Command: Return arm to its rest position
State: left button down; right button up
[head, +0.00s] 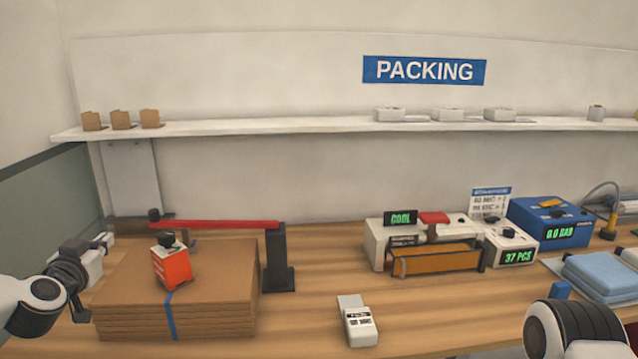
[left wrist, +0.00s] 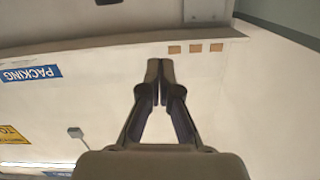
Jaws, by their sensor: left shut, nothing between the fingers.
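My left gripper (head: 104,240) is at the left edge of the head view, beside a stack of flat brown cardboard (head: 215,275). In the left wrist view its two dark fingers (left wrist: 159,66) are together, with nothing between them. The left wrist camera faces the wall and shelf, which appear upside down. My right gripper is not in view; only a rounded part of my own arm shows at the bottom right of the head view.
An orange box (head: 171,268) sits on the cardboard, near a red bar (head: 215,224) on dark posts. A white handheld device (head: 357,322), a sealer (head: 435,261) and a blue unit (head: 550,221) stand on the wooden table. A white shelf (head: 280,127) runs along the wall.

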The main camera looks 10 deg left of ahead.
pick_arm(q)
jog(key=s+d+f+m+g+h, duration=0.1)
jog(key=s+d+f+m+g, duration=0.3)
jog(key=f, duration=0.7)
jog(key=s+d+f+g+h, duration=0.1)
jog(key=s+d+f, duration=0.1)
jog(key=d+f, duration=0.6)
jog(key=s+d+f+m+g+h, duration=0.1)
jog(key=s+d+f+m+g, duration=0.2)
jog(key=f, duration=1)
jog(key=s+d+f+n+g, duration=0.2)
jog(key=s+d+f, duration=0.1)
jog(key=s, duration=0.5)
jog(key=s+d+f+n+g+h, duration=0.1)
jog(key=s+d+f+n+g, duration=0.1)
jog(key=s+f, duration=0.3)
jog(key=s+d+f+n+g, duration=0.1)
jog(key=s+d+f+g, duration=0.3)
jog(key=s, duration=0.9)
jog(key=shift+d+n, duration=0.3)
jog(key=shift+n, duration=0.1)
jog(key=shift+w, duration=0.1)
